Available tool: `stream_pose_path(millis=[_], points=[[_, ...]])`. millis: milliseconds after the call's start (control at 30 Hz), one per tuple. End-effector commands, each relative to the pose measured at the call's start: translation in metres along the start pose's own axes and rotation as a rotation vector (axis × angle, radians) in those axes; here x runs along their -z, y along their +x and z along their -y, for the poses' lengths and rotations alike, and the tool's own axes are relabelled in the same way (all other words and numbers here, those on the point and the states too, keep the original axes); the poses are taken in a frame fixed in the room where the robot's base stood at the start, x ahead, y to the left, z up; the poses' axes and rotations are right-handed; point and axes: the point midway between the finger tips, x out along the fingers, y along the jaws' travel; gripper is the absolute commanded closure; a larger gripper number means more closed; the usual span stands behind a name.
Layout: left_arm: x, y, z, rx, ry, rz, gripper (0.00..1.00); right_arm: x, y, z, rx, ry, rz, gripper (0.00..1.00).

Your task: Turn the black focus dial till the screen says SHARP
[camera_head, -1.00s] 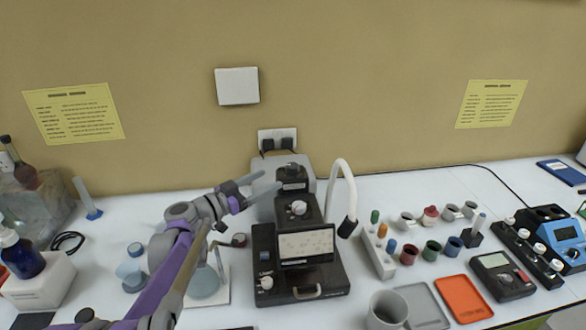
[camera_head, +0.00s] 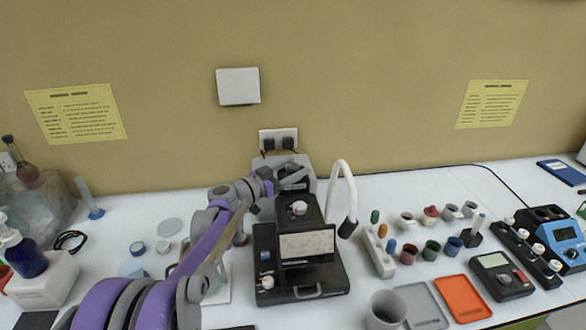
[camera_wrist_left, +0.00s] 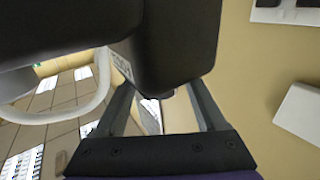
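The black microscope-like instrument (camera_head: 318,275) stands mid-table. Its screen (camera_head: 307,246) shows a pale picture with small specks; I cannot read any word on it. Pale knobs sit on its upper front (camera_head: 299,208) and lower left (camera_head: 267,282). I cannot clearly pick out the black focus dial. My left gripper (camera_head: 290,180) is at the instrument's top, from the left. In the left wrist view its two fingers (camera_wrist_left: 163,108) are spread apart, beneath the instrument's large black head (camera_wrist_left: 175,45). I cannot tell whether they touch it. My right gripper is out of view.
A white curved lamp (camera_head: 342,180) rises close to the instrument's right. Small round lids (camera_head: 163,247) lie left of my arm. The wall is close behind.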

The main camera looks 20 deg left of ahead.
Motion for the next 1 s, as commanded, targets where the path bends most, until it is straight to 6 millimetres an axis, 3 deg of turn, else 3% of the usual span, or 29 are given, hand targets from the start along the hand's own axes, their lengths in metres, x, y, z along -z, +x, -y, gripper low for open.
stream_pose_path(millis=[67, 367, 667, 1000], points=[[0.0, 0.0, 0.0, 0.0, 0.0, 0.0, 0.45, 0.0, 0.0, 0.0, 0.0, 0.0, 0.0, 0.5], [0.0, 0.0, 0.0, 0.0, 0.0, 0.0, 0.99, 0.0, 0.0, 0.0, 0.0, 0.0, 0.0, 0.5], [0.001, 0.0, 0.001, -0.026, 0.0, -0.001, 1.0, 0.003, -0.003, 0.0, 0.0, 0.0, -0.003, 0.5], [0.004, 0.001, 0.003, -0.222, 0.003, -0.002, 1.0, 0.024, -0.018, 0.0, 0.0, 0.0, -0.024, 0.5]])
